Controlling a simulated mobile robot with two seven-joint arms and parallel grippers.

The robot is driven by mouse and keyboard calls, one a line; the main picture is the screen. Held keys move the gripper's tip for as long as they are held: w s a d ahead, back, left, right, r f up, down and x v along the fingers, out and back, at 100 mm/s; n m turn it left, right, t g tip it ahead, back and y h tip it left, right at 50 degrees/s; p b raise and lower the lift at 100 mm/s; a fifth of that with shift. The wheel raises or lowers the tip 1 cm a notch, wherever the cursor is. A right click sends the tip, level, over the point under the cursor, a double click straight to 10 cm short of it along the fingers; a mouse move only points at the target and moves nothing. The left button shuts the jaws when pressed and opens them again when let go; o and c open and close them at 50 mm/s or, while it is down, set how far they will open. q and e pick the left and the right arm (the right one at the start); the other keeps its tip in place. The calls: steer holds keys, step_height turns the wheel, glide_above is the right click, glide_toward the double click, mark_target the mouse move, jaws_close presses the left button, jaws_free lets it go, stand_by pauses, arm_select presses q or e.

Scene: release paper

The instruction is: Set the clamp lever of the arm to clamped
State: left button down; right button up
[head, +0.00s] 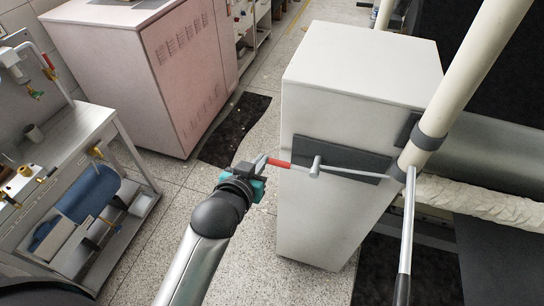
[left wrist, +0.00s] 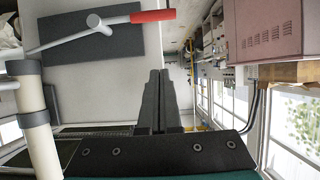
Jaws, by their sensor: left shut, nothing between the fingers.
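The clamp lever has a red grip (head: 278,163) and a grey hub (head: 316,166). It lies about level in front of a dark plate (head: 340,157) on the white cabinet, with the red end pointing left. A thin grey rod runs from the hub to the collar of the cream tube arm (head: 462,75). My left gripper (head: 260,164) is shut and empty, just left of the red tip. In the left wrist view the closed fingers (left wrist: 160,74) show below the red grip (left wrist: 152,16), with a visible gap between them.
The white cabinet (head: 350,62) stands behind the lever. A light rod with a dark end (head: 404,250) hangs from the collar. A pink cabinet (head: 150,70) and a workbench (head: 75,140) stand left.

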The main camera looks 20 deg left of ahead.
arm_select(q)
glide_above(273, 164)
step_height(273, 164, down, 4)
steer(key=shift+f+b, duration=0.1)
steer(key=shift+b, duration=0.2)
steer(key=f, duration=0.4)
steer(key=shift+s, duration=0.3)
